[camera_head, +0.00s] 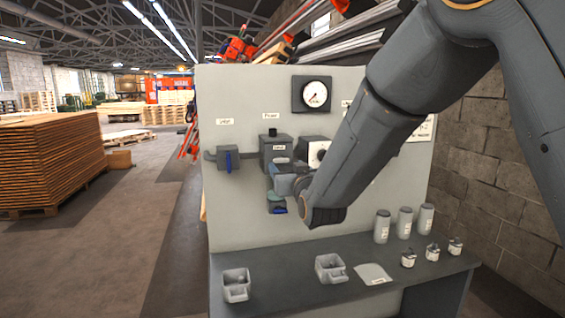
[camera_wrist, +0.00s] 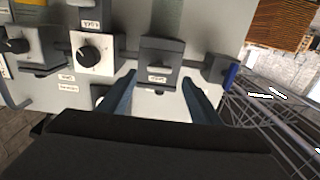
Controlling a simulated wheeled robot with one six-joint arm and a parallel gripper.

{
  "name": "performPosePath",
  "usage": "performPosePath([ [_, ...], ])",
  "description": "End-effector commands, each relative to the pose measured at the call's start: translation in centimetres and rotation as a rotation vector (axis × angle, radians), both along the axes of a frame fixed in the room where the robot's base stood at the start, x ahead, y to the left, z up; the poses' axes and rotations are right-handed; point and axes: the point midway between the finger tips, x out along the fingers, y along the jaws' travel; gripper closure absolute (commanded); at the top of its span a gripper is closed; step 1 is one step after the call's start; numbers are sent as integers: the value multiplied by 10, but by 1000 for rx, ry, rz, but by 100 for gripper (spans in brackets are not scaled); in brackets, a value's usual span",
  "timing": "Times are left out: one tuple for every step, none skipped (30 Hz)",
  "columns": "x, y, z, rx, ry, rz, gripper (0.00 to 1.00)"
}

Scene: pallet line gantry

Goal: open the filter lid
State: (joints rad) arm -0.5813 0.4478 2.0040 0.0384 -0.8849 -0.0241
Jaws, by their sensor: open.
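A grey box (camera_head: 274,150) with a dark raised piece on top is mounted on the upright panel. I take it for the filter housing, but its label is too small to read. In the wrist view the same box (camera_wrist: 161,52) appears ahead, with a pale bar-like handle across its front. Its lid looks shut, though the lid's edge is not clear. My gripper (camera_wrist: 160,77) is open, its two dark blue fingers apart on either side of the box's handle area, apparently holding nothing. In the head view my gripper (camera_head: 284,180) is just below the box, partly hidden by my arm.
A valve with a blue handle (camera_head: 228,161) is left of the box. A knob unit (camera_wrist: 91,54) sits beside the box in the wrist view. A gauge (camera_head: 312,94) is above. Bins (camera_head: 236,285) and grey canisters (camera_head: 405,222) stand on the bench (camera_head: 300,294) below.

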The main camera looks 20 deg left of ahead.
Motion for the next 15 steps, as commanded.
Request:
performPosePath([
  [6, 4, 1, -1, 1, 0, 42],
  [10, 6, 0, -1, 2, 0, 42],
  [15, 9, 1, -1, 2, 0, 42],
  [19, 12, 1, -2, 3, 0, 42],
  [23, 14, 0, -2, 3, -1, 42],
  [28, 17, 1, -2, 3, -1, 42],
  [31, 19, 0, -2, 3, -1, 42],
  [34, 21, 1, -1, 2, -1, 42],
  [38, 23, 1, -1, 2, -1, 42],
  [41, 24, 0, -2, 3, -1, 42],
  [43, 25, 0, -2, 3, -1, 42],
  [46, 27, 0, -2, 3, -1, 42],
  [48, 28, 0, -2, 3, -1, 42],
  [49, 29, 0, -2, 3, -2, 42],
  [50, 29, -1, -2, 3, -2, 42],
])
